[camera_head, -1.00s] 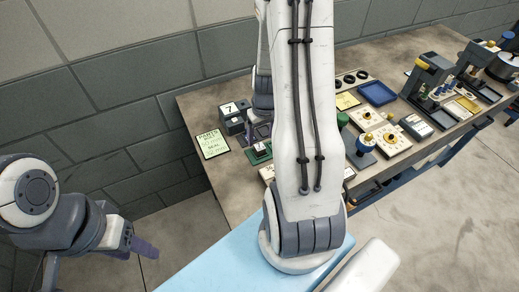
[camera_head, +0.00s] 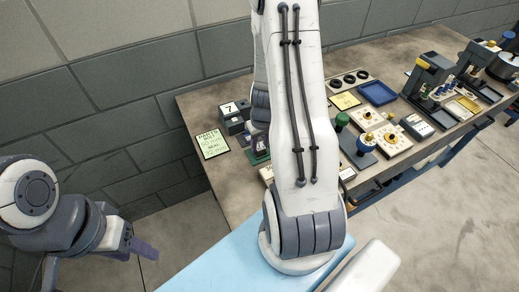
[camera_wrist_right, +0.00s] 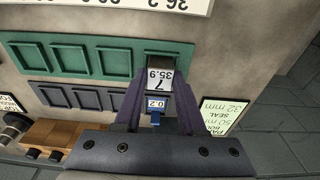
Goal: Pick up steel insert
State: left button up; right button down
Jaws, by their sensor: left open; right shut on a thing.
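In the right wrist view the steel insert (camera_wrist_right: 159,64) is a small grey block whose white label reads 7 and 35.9. It is at the right end of a green tray (camera_wrist_right: 47,58) with several empty slots. My right gripper (camera_wrist_right: 159,88) is shut on it, with one purple finger on each side. Whether the insert has left the tray cannot be told. A blue piece with a 0.2 label (camera_wrist_right: 157,104) shows between the fingers, nearer the wrist. In the head view my right arm hides most of the green tray (camera_head: 257,159). My left gripper (camera_head: 145,249) is open and empty, away from the bench.
A dark blue slotted tray (camera_wrist_right: 48,95) lies beside the green one. A parts card (camera_head: 212,144) lies at the bench's left end, near a dark box marked 7 (camera_head: 232,112). A blue tray (camera_head: 377,93), dial boxes (camera_head: 392,139) and presses (camera_head: 430,75) stand farther right.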

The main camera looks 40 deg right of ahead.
aim_at(262, 145)
jog(key=shift+r+p, duration=0.3)
jog(key=shift+r, duration=0.3)
jog(key=r, duration=0.3)
jog(key=shift+s+d+r, duration=0.2)
jog(key=shift+d, duration=0.2)
jog(key=s+d+r+b, duration=0.2)
jog(key=s+d+r, duration=0.4)
jog(key=d, duration=0.2)
jog(key=shift+s+d+r, duration=0.2)
jog(key=shift+s+r, duration=0.05)
jog(key=shift+s, duration=0.15)
